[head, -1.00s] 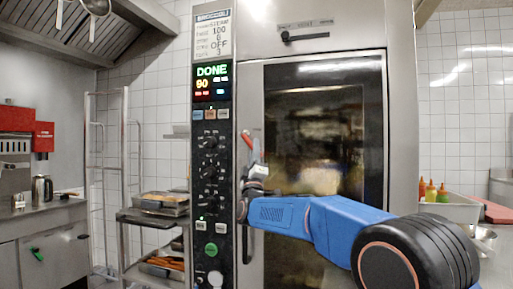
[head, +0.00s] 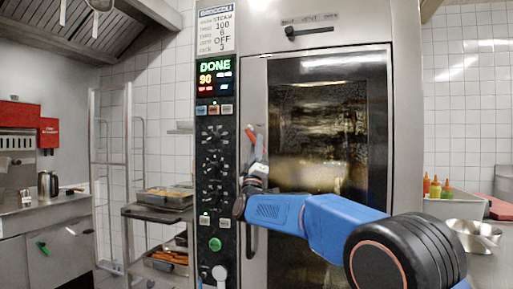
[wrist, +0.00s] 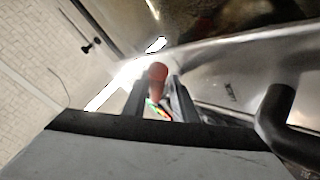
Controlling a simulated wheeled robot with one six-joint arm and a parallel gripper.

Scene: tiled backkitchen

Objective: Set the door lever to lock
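The door lever has a red grip (head: 250,134) and sits at the left edge of the tall oven's door (head: 330,150), beside the control panel. In the head view the red part points up, leaning slightly left. My gripper (head: 258,160) is just below and right of it, partly overlapping the lever's lower part. In the wrist view the red end of the lever (wrist: 158,74) lies between the two dark fingers of my gripper (wrist: 158,88). The fingers are apart, one on each side; firm contact is not clear. The lever's pivot is hidden.
A dark vertical door handle (head: 250,240) runs below my gripper. The control panel (head: 215,170) with knobs and a lit DONE display is to the left. A trolley with trays (head: 165,198) stands farther left. A metal bowl (head: 474,234) and bottles are at right.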

